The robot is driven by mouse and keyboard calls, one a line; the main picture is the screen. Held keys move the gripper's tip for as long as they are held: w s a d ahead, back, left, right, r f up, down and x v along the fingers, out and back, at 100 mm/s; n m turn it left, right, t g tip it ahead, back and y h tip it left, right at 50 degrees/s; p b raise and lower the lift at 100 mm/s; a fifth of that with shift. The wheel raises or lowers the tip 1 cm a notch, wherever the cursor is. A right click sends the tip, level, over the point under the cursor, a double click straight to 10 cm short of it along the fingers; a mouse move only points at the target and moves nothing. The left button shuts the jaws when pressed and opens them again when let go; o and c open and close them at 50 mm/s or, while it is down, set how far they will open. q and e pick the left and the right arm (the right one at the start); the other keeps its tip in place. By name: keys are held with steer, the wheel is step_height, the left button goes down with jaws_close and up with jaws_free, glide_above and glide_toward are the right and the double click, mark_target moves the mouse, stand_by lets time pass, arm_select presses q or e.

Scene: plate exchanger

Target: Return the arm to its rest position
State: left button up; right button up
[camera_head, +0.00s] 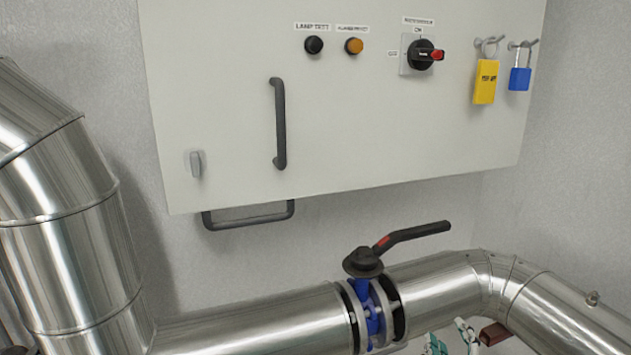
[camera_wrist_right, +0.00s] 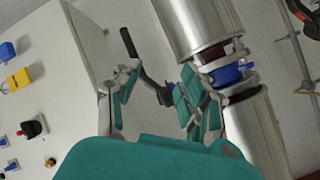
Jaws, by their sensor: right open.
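My right gripper (camera_head: 449,338) shows only by its teal and grey fingertips at the bottom edge of the head view, in front of and below the pipe. In the right wrist view the gripper (camera_wrist_right: 158,78) is open, with nothing held between its fingers. The black valve lever (camera_head: 415,233) stands on the blue valve (camera_head: 372,312), and its grip points right in the head view. The lever (camera_wrist_right: 129,43) shows beyond the finger gap in the right wrist view. I cannot tell the exact distance to it. My left gripper is not in view.
A steel pipe (camera_head: 260,322) runs across the front, with a thick bent pipe (camera_head: 75,230) at left. A grey cabinet (camera_head: 230,100) carries a handle (camera_head: 279,125), a rotary switch (camera_head: 422,55), a yellow tag (camera_head: 485,82) and a blue padlock (camera_head: 519,78).

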steer(key=s+a+f+m+g+y, duration=0.25)
steer(key=s+f+m+g, duration=0.35)
steer(key=s+f+g, duration=1.25)
steer(key=s+f+t, duration=0.2)
steer(key=s+f, duration=0.2)
steer(key=f, duration=1.1)
steer(key=s+f+t, duration=0.2)
steer(key=s+f, duration=0.2)
steer(key=f, duration=1.1)
steer(key=s+d+f, duration=0.3)
steer(key=s+f, duration=1.3)
steer(key=shift+s+f+g, duration=0.35)
steer(key=shift+s+g, duration=0.05)
steer(key=shift+g, duration=0.05)
steer(key=shift+a, duration=0.1)
